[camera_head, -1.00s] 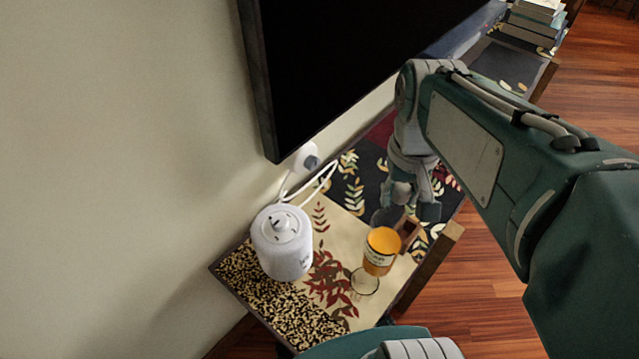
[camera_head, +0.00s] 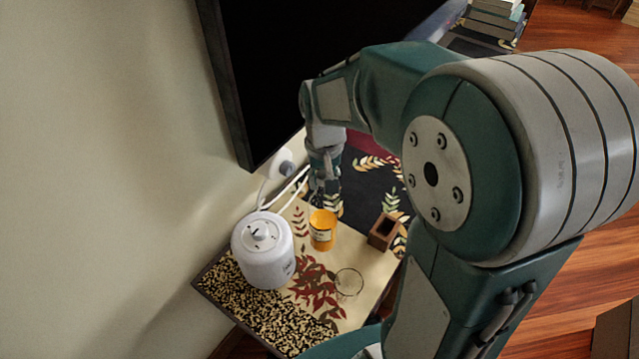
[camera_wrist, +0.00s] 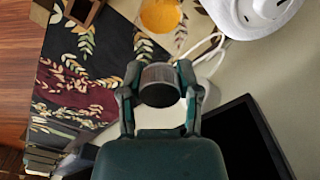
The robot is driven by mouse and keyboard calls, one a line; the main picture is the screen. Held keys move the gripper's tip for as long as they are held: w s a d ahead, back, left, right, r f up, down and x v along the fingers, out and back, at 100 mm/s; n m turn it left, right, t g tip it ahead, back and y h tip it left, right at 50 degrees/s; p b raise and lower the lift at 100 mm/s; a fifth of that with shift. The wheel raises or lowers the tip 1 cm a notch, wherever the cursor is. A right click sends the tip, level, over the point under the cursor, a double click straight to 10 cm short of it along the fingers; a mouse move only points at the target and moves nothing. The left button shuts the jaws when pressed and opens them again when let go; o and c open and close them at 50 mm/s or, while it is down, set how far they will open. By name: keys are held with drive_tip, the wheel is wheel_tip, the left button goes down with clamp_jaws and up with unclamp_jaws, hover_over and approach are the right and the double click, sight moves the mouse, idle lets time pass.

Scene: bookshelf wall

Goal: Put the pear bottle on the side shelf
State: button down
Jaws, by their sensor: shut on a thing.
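The pear bottle (camera_head: 322,231) has an orange body with a pale label and seems upright under my gripper, over the cream part of the low shelf (camera_head: 362,311). My gripper (camera_head: 323,190) points down at its top. In the wrist view, my gripper (camera_wrist: 160,88) is shut on a dark round cap (camera_wrist: 160,80), with the orange body (camera_wrist: 160,14) beyond it. The neck is hard to make out. I cannot tell whether the bottle's base touches the shelf.
A white round appliance (camera_head: 263,252) stands close left of the bottle, with a white cable behind. A clear glass (camera_head: 349,284) is in front and a small wooden box (camera_head: 384,232) to the right. A large black screen (camera_head: 285,75) hangs above.

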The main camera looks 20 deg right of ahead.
sight(323, 213)
drive_tip(key=shift+w+f, duration=0.2)
drive_tip(key=shift+f, duration=0.05)
drive_tip(key=shift+w+a+f, duration=0.1)
drive_tip(key=shift+w+f, duration=0.05)
drive_tip(key=shift+f, duration=1.5)
drive_tip(key=shift+c, duration=1.5)
unclamp_jaws()
drive_tip(key=shift+f, duration=0.15)
